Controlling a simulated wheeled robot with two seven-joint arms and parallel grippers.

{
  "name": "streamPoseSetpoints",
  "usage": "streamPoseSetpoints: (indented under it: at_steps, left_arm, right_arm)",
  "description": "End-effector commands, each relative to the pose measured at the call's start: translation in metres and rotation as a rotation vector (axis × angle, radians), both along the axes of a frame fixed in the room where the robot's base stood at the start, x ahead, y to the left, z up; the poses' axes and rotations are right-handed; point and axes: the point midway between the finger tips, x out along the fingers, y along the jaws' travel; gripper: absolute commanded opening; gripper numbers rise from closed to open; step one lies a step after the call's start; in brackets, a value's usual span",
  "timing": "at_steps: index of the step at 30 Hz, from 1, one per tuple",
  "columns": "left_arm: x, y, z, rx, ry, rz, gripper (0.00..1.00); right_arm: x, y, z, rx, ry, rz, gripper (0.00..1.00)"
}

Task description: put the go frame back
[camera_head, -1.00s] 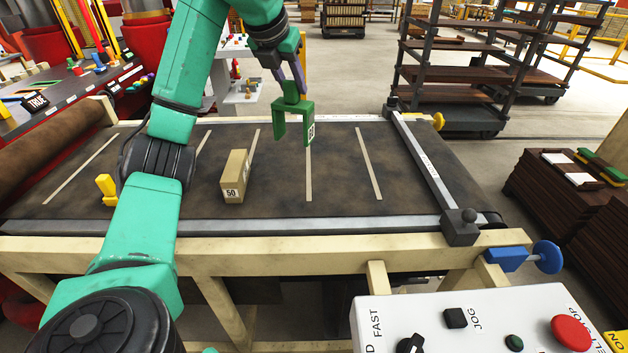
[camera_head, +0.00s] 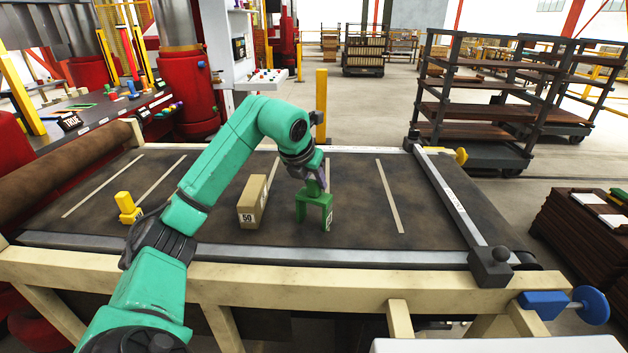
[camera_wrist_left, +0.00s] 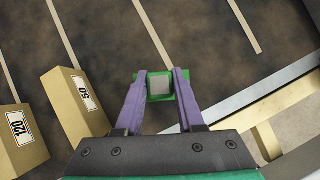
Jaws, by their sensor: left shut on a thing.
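The green go frame (camera_head: 314,207), an upside-down U shape with a white label on its side, is in the middle of the belt table (camera_head: 350,225). My left gripper (camera_head: 314,190) is above it with its purple fingers shut on its top. In the left wrist view, the fingertips (camera_wrist_left: 161,84) sit on either side of the green frame (camera_wrist_left: 158,97). The frame's legs are at or just above the belt; I cannot tell whether they touch. My right gripper is in neither view.
A tan block marked 50 (camera_head: 252,202) stands left of the frame. A block marked 120 (camera_wrist_left: 18,142) shows in the left wrist view. A yellow piece (camera_head: 127,209) stands further left. A metal bar (camera_head: 455,200) crosses the belt's right end. Pale lines mark the belt.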

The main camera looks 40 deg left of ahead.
Motion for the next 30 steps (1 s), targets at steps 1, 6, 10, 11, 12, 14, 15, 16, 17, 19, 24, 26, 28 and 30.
streamPoseSetpoints:
  at_steps: [1,6,10,11,12,14,15,16,17,19,24,26,28,30]
  left_arm:
    - [0.000,0.000,-0.002,0.000,0.001,0.000,0.41]
    - [0.000,0.000,-0.001,0.000,0.001,0.000,0.67]
    - [0.000,0.000,-0.001,0.000,0.001,0.000,0.67]
    - [0.000,0.000,-0.001,0.000,0.001,0.000,0.67]
    - [0.000,0.000,0.000,0.000,0.001,0.000,0.67]
    - [0.000,0.000,0.003,0.000,0.000,0.000,0.67]
    - [-0.001,0.000,0.005,0.001,-0.002,0.000,0.67]
    - [-0.003,0.000,0.008,0.001,-0.002,0.000,0.67]
    - [-0.005,-0.001,0.011,0.001,-0.002,0.000,0.67]
    - [-0.012,-0.002,0.022,0.003,-0.003,0.001,0.67]
    - [-0.035,-0.008,0.061,0.003,-0.005,0.001,0.67]
    - [-0.043,-0.011,0.075,0.003,-0.005,0.001,0.67]
    - [-0.052,-0.013,0.089,0.000,-0.004,0.001,0.67]
    - [-0.058,-0.015,0.098,0.001,-0.003,0.001,0.67]
  right_arm:
    - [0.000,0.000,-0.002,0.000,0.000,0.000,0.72]
    - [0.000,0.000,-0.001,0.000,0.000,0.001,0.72]
    - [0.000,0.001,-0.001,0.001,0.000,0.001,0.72]
    - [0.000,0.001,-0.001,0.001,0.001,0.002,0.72]
    - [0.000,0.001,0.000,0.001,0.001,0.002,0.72]
    - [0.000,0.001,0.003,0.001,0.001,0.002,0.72]
    - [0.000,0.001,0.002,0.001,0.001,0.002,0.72]
    - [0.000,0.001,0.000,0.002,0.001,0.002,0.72]
    - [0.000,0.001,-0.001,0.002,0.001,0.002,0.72]
    - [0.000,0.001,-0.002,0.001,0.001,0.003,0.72]
    - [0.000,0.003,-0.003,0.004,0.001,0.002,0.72]
    - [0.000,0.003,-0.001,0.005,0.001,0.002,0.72]
    - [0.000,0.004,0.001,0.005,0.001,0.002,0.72]
    - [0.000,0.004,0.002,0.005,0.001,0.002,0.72]
